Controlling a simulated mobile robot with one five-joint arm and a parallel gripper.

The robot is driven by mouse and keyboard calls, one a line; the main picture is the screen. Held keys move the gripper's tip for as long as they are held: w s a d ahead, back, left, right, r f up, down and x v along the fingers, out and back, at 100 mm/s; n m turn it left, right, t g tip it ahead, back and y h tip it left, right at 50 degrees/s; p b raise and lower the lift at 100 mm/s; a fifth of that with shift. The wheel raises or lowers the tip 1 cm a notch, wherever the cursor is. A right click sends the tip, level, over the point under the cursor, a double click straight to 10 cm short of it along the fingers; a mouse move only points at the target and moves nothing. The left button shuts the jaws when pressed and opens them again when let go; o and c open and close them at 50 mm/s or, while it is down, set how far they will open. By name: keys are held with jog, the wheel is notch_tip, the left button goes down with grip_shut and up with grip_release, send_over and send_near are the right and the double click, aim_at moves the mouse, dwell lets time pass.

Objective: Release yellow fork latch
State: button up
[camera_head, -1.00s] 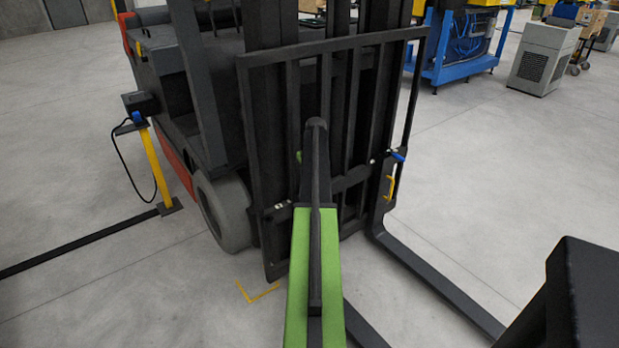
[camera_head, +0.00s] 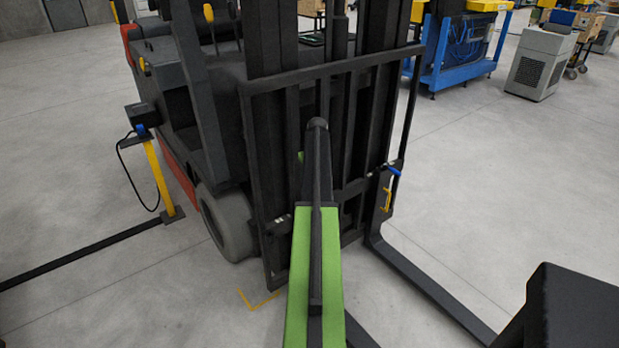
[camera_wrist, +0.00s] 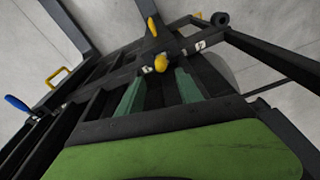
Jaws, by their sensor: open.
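A yellow latch with a round knob (camera_wrist: 161,61) and a yellow grip (camera_wrist: 152,28) shows in the wrist view on the dark crossbar of the forklift carriage. In the head view my arm hides this spot. My gripper (camera_wrist: 159,80) is open, with its two green fingers pointing at the crossbar. The knob appears between and just beyond the fingertips; I cannot tell whether they touch it. A second yellow handle (camera_head: 386,199) and a blue lever (camera_head: 391,169) sit at the carriage's right side. They also show at the left of the wrist view, as the yellow handle (camera_wrist: 57,77) and blue lever (camera_wrist: 16,103).
The forklift's dark forks (camera_head: 430,283) reach forward along the floor. The carriage frame (camera_head: 262,180) stands close around my arm. A yellow post (camera_head: 160,180) with a cable stands at left. The floor to the right is free up to the blue bench (camera_head: 465,50).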

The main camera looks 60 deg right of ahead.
notch_tip(320, 180, up, 8)
jog(key=s+p, duration=0.1)
jog(key=p, duration=0.5)
jog(key=shift+a, duration=0.2)
jog(key=shift+s, duration=0.1)
jog(key=shift+a, duration=0.1)
